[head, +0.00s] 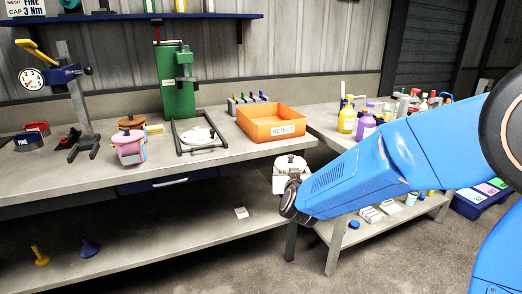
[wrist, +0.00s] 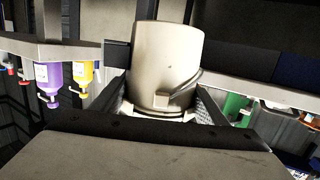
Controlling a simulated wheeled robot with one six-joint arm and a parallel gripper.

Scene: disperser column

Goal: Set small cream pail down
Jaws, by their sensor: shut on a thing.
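The small cream pail (head: 290,170) is held in my gripper in front of the bench edge in the head view. It fills the middle of the wrist view (wrist: 165,65), with a thin wire handle at its side. My gripper (wrist: 160,105) is shut on the pail, with a dark finger on each side. In the head view my blue arm and wrist hide the gripper's fingers and the lower part of the pail.
Bare bench top shows left of the tray. A lower shelf (head: 150,245) is mostly clear.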

